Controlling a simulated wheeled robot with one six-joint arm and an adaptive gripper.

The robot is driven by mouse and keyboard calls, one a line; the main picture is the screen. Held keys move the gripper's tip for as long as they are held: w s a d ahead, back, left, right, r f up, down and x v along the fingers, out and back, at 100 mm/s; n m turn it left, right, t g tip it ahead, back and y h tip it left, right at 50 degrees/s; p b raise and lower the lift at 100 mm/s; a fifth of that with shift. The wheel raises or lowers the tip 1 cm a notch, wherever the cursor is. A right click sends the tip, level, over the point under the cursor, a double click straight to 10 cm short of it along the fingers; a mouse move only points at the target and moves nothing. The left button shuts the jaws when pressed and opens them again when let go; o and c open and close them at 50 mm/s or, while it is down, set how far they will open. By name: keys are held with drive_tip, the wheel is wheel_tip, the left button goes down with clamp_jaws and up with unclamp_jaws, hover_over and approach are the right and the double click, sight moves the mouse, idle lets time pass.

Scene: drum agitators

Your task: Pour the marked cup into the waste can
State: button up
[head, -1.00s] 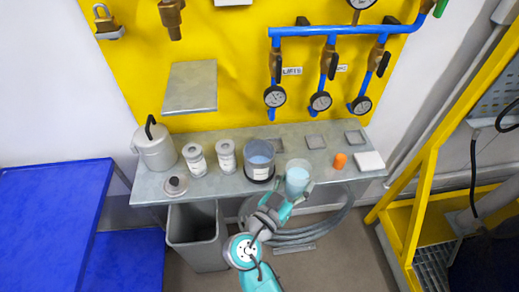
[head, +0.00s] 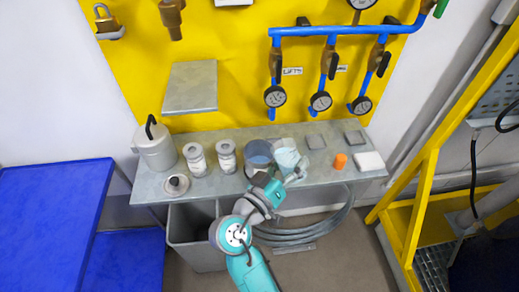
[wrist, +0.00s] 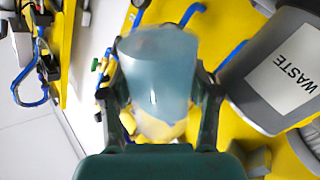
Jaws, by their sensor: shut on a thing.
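The cup (head: 287,156), translucent with pale blue contents, is in my gripper (head: 290,167) at the shelf's front. It looks tilted toward the grey waste can (head: 258,149), close to its right side; I cannot tell whether they touch. In the wrist view the cup (wrist: 158,65) sits between both fingers of my gripper (wrist: 157,92), which is shut on it. The waste can (wrist: 262,92), with a white WASTE label, is at the right there. No marking shows on the cup, and I cannot see any liquid leaving it. My gripper partly hides the can's lower front in the head view.
Two labelled jars (head: 226,157) and a lidded canister (head: 155,150) stand left of the can on the grey shelf (head: 235,187). An orange object (head: 340,161) and a white block (head: 369,161) lie right. A grey bin (head: 190,238) stands below. Gauges hang above.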

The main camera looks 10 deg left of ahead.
sight(277, 161)
drive_tip(key=shift+w+a+r+n, duration=0.15)
drive_tip(key=shift+a+r+n, duration=0.1)
drive_tip(key=shift+r+n, duration=0.2)
drive_tip(key=shift+a+r+n, duration=0.15)
drive_tip(key=shift+r+n, duration=0.1)
drive_tip(key=shift+r, duration=0.25)
drive_tip(key=shift+w+a+r+n, duration=0.1)
drive_tip(key=shift+r+n, duration=0.35)
drive_tip(key=shift+n, duration=0.45)
drive_tip(key=shift+f+n, duration=0.3)
drive_tip(key=shift+n, duration=0.55)
drive_tip(key=shift+f+n, duration=0.25)
drive_tip(key=shift+n, duration=0.65)
drive_tip(key=shift+f+n, duration=0.3)
drive_tip(key=shift+n, duration=0.55)
idle(2.3)
drive_tip(key=shift+w+a+r+n, duration=0.15)
drive_tip(key=shift+a+r+n, duration=0.1)
drive_tip(key=shift+r, duration=0.15)
drive_tip(key=shift+w+a+r+n, duration=0.15)
drive_tip(key=shift+r+n, duration=0.1)
drive_tip(key=shift+r, duration=0.15)
idle(0.4)
